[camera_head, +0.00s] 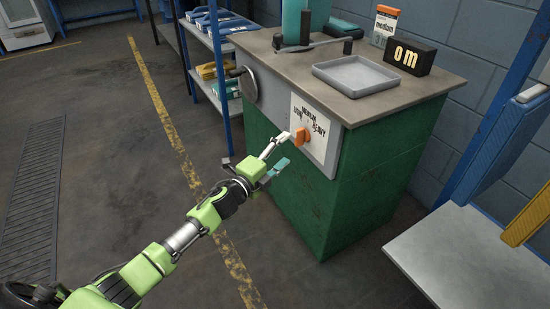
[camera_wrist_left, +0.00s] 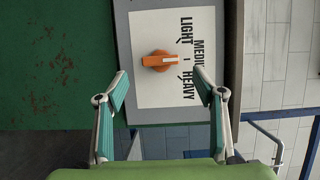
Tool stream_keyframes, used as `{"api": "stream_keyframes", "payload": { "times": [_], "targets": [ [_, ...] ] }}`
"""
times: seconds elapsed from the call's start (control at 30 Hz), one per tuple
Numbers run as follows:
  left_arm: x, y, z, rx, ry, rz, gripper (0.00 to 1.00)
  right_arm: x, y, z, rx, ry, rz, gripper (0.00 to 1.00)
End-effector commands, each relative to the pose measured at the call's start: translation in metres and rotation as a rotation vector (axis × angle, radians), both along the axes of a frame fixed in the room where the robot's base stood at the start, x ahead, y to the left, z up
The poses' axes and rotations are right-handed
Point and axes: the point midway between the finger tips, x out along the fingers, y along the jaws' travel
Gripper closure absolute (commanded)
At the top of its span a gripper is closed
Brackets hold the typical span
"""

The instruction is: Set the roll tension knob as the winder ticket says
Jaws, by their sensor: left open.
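The roll tension knob (camera_head: 302,138) is orange and sits on a white dial plate (camera_head: 318,122) marked LIGHT, MEDIUM and HEAVY, on the green cabinet's front. In the left wrist view the knob (camera_wrist_left: 160,61) has a white line pointing right, toward the middle mark by MEDIUM. The winder ticket (camera_head: 384,27), with an orange top, stands at the back of the worktop and reads "medium". My left gripper (camera_head: 283,150) is open in front of the plate. In the left wrist view its fingertips (camera_wrist_left: 160,80) stand either side of the knob, apart from it. My right gripper is out of view.
On the worktop (camera_head: 410,97) are a grey tray (camera_head: 355,75), a black box reading "0m" (camera_head: 408,56) and a teal roll (camera_head: 305,20). A blue-framed shelf (camera_head: 218,75) stands left of the cabinet. A grey bench (camera_head: 470,255) is at right. The floor at left is clear.

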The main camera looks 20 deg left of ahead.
Motion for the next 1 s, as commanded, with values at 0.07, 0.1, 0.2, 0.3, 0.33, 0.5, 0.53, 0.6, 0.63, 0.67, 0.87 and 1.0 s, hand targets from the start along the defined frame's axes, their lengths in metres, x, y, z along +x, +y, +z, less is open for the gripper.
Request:
{"api": "stream_keyframes", "payload": {
  "times": [0.07,0.1,0.2,0.3,0.33,0.5,0.53,0.6,0.63,0.67,0.87,1.0],
  "targets": [
    [-0.014,0.003,-0.002,0.001,0.003,-0.001,0.38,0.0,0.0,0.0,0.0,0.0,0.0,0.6],
    [-0.019,0.005,-0.001,0.002,0.003,0.0,0.38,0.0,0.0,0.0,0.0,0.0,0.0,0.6],
    [-0.029,0.008,-0.002,0.001,0.003,0.0,0.38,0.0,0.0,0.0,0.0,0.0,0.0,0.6],
    [-0.035,0.01,-0.001,0.001,0.002,0.001,0.38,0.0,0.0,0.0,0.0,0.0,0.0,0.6],
    [-0.036,0.01,-0.001,0.001,0.002,0.001,0.38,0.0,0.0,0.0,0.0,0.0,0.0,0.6],
    [-0.038,0.011,0.0,0.0,0.0,0.001,0.38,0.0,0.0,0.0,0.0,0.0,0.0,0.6],
    [-0.038,0.011,0.0,0.0,0.0,0.001,0.38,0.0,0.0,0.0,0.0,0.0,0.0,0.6],
    [-0.038,0.011,0.0,0.0,0.001,0.001,0.38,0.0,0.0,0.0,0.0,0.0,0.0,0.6],
    [-0.038,0.011,0.0,0.0,0.001,0.001,0.38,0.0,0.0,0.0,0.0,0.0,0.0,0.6],
    [-0.038,0.011,0.0,0.0,0.001,0.001,0.38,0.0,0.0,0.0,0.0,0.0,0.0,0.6],
    [-0.038,0.01,-0.001,-0.004,0.002,0.002,0.38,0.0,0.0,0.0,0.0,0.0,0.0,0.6],
    [-0.051,0.002,-0.008,-0.1,0.05,0.042,0.38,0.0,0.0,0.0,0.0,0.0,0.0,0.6]
  ]
}}
